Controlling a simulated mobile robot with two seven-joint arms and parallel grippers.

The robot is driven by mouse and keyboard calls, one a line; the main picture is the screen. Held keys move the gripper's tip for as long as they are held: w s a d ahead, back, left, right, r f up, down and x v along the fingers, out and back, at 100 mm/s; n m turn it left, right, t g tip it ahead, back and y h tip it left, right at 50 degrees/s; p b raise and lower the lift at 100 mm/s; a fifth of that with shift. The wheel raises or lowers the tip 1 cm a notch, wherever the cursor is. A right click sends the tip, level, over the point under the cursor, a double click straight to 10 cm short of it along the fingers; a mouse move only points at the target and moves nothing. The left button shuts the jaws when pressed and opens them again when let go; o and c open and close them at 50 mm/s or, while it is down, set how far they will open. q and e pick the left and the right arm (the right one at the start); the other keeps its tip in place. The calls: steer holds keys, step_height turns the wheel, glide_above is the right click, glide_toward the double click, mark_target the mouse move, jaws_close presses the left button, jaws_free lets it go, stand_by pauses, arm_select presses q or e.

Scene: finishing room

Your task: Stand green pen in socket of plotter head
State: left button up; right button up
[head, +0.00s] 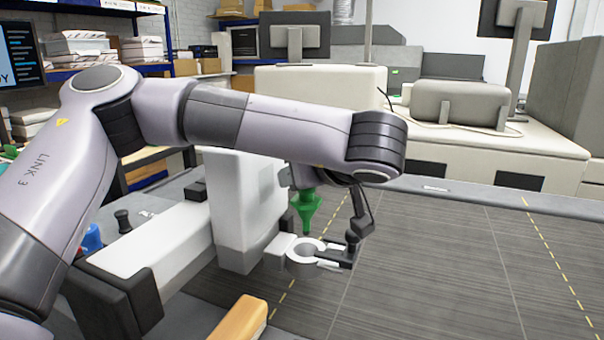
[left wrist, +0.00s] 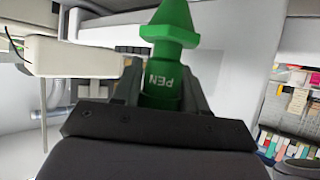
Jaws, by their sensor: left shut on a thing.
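The green pen (head: 308,208) hangs upright, flared part and point downward, in the head view. Its point appears just above the opening of the pale ring-shaped socket (head: 292,258) on the white plotter head (head: 236,215); I cannot tell the exact depth. In the left wrist view my left gripper (left wrist: 160,82) is shut on the green pen (left wrist: 172,30), with the word PEN facing the camera between the dark fingers. In the head view my forearm hides most of this gripper. My right gripper is not in view.
A black bracket (head: 352,245) with two pale prongs reaches the ring from the right. A white beam (head: 150,245) lies left of the head. A tan block (head: 240,320) is in front. The dark plotter bed (head: 440,270) is clear on the right.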

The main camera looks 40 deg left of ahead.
mark_target(309, 220)
arm_select(q)
steer(key=shift+f, duration=0.1)
steer(key=shift+f+b, duration=0.9)
steer(key=shift+f, duration=0.45)
steer(key=shift+f, duration=0.15)
steer(key=shift+f+b, duration=0.4)
steer(key=shift+f, duration=0.15)
steer(key=shift+f, duration=0.15)
steer(key=shift+f+b, duration=1.2)
steer(key=shift+f, duration=0.65)
steer(key=o, duration=1.1)
steer(key=shift+o, duration=0.2)
